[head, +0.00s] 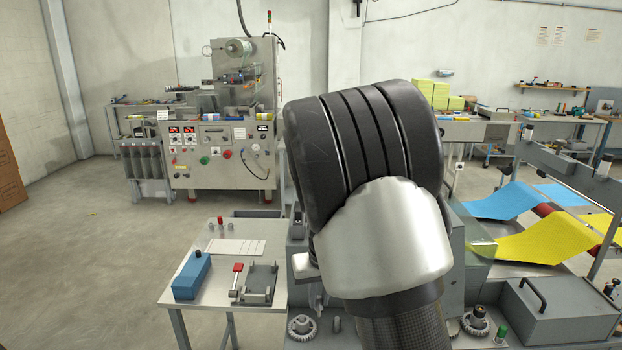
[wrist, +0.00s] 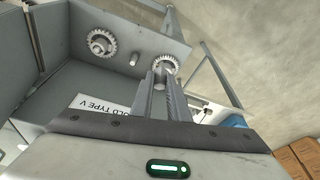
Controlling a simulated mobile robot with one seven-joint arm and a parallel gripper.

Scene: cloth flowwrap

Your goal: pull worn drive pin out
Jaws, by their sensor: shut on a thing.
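In the wrist view my gripper (wrist: 164,80) reaches towards a toothed metal gear (wrist: 170,62) on a grey panel. Its two fingers are close together, shut on the worn drive pin at the gear's centre. The pin is almost wholly hidden between the fingertips, so I cannot tell how far it stands out of the gear. A second gear (wrist: 97,44) with a centre hub sits to the left. A short bare metal post (wrist: 133,59) stands between the two gears. In the head view my own arm hides the gripper and the pin.
A side table (head: 210,292) at lower left holds a blue box (head: 191,276), a red-handled tool (head: 237,278) and a metal fixture (head: 261,283). A grey box with a handle (head: 556,312) and blue and yellow sheets (head: 545,240) lie right. Open floor is at left.

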